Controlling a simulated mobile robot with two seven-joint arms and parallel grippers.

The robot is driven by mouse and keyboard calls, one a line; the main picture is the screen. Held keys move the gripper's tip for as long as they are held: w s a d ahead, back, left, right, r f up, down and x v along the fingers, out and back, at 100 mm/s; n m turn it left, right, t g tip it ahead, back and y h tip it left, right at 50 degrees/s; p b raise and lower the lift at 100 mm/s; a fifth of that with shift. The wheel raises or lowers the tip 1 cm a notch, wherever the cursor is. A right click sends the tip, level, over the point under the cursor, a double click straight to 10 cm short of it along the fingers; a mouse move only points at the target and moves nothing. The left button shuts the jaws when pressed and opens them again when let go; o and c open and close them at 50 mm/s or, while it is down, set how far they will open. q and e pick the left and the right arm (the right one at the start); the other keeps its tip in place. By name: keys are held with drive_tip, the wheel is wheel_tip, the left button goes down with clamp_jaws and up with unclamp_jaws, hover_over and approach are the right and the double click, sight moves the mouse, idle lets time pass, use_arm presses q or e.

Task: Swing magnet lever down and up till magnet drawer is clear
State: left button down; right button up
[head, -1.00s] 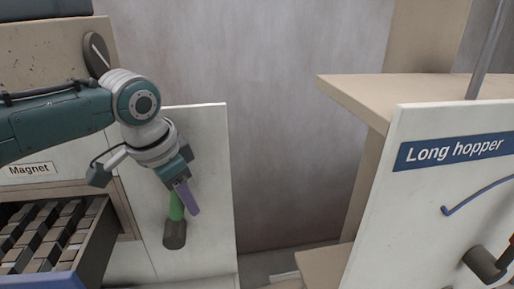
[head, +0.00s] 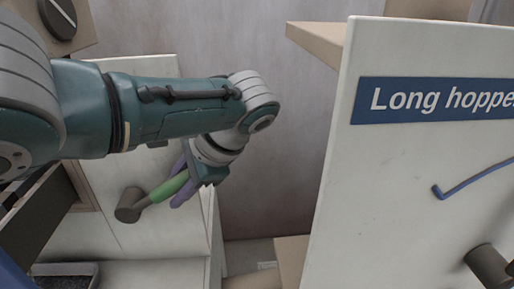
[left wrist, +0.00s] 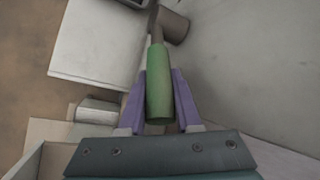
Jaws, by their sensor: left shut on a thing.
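The magnet lever has a green handle (head: 168,188) on a dark grey round hub (head: 130,205), which sits on the white panel at the left. The handle points right and slightly up from the hub. My left gripper (head: 182,190) has its purple fingers on either side of the green handle and is shut on it. The left wrist view shows the handle (left wrist: 160,85) between both fingers, with the hub (left wrist: 173,27) beyond. The magnet drawer (head: 38,215) shows only by its dark side at the far left; my arm hides its bars. My right gripper is out of view.
A white panel with a blue "Long hopper" sign (head: 440,98) stands at the right, with a blue hook (head: 470,178) and a grey hub (head: 490,265). A tray of dark grains (head: 65,278) is at the bottom left. A gap lies between the panels.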

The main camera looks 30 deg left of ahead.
use_arm(q)
drive_tip(key=shift+w+d+f+b, duration=0.1)
drive_tip(key=shift+d+f+b, duration=0.05)
drive_tip(key=shift+f+b, duration=0.3)
drive_tip(key=shift+r, duration=0.1)
drive_tip(key=c, duration=0.9)
unclamp_jaws()
drive_tip(key=v, duration=1)
drive_tip(key=shift+o, duration=0.3)
drive_tip(key=shift+w+d, duration=0.1)
